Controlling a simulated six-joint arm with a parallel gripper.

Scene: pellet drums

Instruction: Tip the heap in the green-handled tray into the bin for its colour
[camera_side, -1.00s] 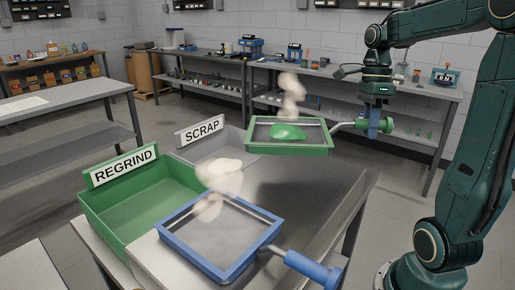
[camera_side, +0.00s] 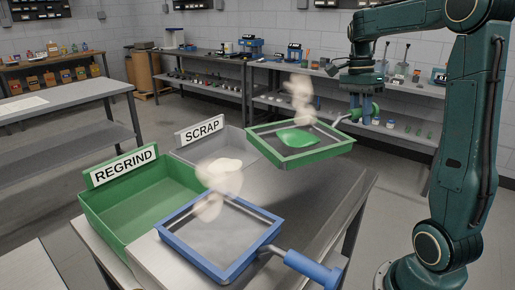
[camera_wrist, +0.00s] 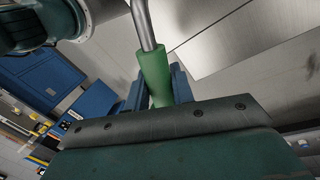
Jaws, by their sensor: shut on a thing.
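My gripper (camera_side: 363,113) is shut on the green handle (camera_wrist: 155,76) of the green-rimmed tray (camera_side: 318,154). The tray is held in the air above the table's back right, right of the grey bin, and looks slightly tilted. A green heap (camera_side: 297,138) lies in it, with pale blurred vapour above. The wrist view shows the handle between the blue jaws and its metal rod running up out of frame. The green bin marked REGRIND (camera_side: 110,208) stands at the table's left. The grey bin marked SCRAP (camera_side: 190,155) stands behind it, with pale material inside.
A blue-rimmed tray with a blue handle (camera_side: 308,267) rests at the table's front, close beside the green bin, with pale vapour above it. The table's right part (camera_side: 315,195) is bare. Shelved benches (camera_side: 275,75) stand along the back wall.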

